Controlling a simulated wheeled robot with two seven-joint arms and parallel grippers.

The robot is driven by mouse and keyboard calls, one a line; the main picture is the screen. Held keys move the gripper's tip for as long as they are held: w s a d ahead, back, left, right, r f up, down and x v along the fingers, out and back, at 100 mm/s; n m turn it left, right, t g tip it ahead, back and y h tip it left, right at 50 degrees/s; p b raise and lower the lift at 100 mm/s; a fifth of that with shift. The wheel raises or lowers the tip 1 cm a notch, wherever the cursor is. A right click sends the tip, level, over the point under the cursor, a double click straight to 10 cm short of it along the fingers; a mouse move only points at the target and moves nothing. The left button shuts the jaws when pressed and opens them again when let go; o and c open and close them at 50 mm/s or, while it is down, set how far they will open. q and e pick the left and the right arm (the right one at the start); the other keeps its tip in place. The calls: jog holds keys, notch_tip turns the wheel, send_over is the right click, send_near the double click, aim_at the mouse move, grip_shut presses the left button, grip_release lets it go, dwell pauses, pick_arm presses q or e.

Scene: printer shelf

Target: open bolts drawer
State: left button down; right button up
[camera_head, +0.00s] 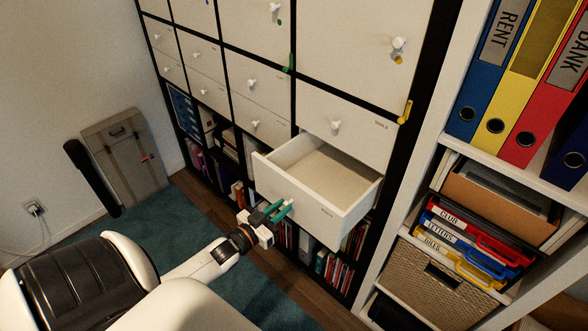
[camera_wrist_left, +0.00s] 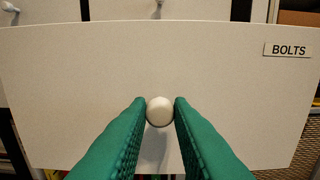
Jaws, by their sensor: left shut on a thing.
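The bolts drawer (camera_head: 307,205) is a white drawer, pulled out of the dark-framed cabinet, and its inside looks empty. Its front panel fills much of the left wrist view (camera_wrist_left: 75,95), with a BOLTS label (camera_wrist_left: 289,49) at upper right. My left gripper (camera_head: 279,209) is at the drawer front, its green fingers shut on the white round knob (camera_wrist_left: 159,111). In the left wrist view the fingertips touch both sides of the knob. My right gripper is not in view.
A drawer labelled TOOLS (camera_head: 345,134) sits shut just above. Books (camera_head: 330,265) stand below the open drawer. A white shelf at right holds binders (camera_head: 540,108), trays and a woven basket (camera_head: 432,287). A grey case (camera_head: 128,160) leans on the left wall.

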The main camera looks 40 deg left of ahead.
pick_arm(q)
jog(key=shift+s+r, duration=0.15)
jog(key=shift+s, duration=0.55)
jog(key=shift+s+a+p, duration=0.1)
jog(key=shift+s+p, duration=0.35)
jog(key=shift+s, duration=0.55)
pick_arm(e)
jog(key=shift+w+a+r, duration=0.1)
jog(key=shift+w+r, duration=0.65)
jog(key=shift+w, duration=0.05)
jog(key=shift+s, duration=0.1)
pick_arm(q)
jog(key=c, duration=1.3)
grip_release()
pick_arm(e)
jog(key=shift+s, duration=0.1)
